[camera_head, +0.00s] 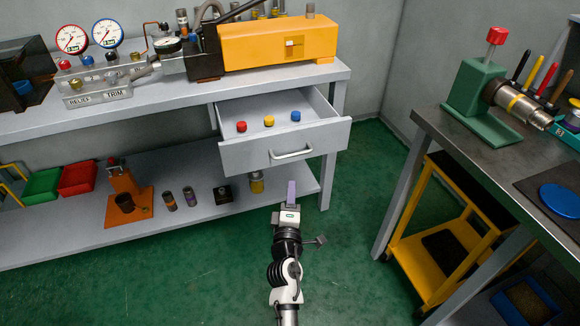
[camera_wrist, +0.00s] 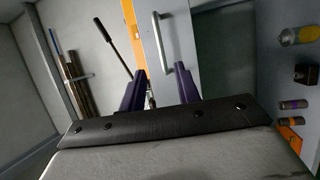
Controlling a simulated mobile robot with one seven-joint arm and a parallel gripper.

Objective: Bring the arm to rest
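My gripper (camera_head: 291,184) is in front of the open grey drawer (camera_head: 240,156), a little below its handle (camera_head: 290,153) in the head view. In the wrist view my gripper's purple fingers (camera_wrist: 160,72) are spread apart with nothing held between them. The drawer handle (camera_wrist: 161,45) shows beyond the fingertips, and the gripper looks clear of it. My arm reaches up from the bottom of the head view, partly stretched out over the green floor.
The drawer holds a red (camera_head: 241,127), a yellow (camera_head: 269,121) and a blue knob (camera_head: 296,116). A grey workbench (camera_head: 130,108) carries gauges and a yellow machine (camera_head: 275,45). Floor between is free.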

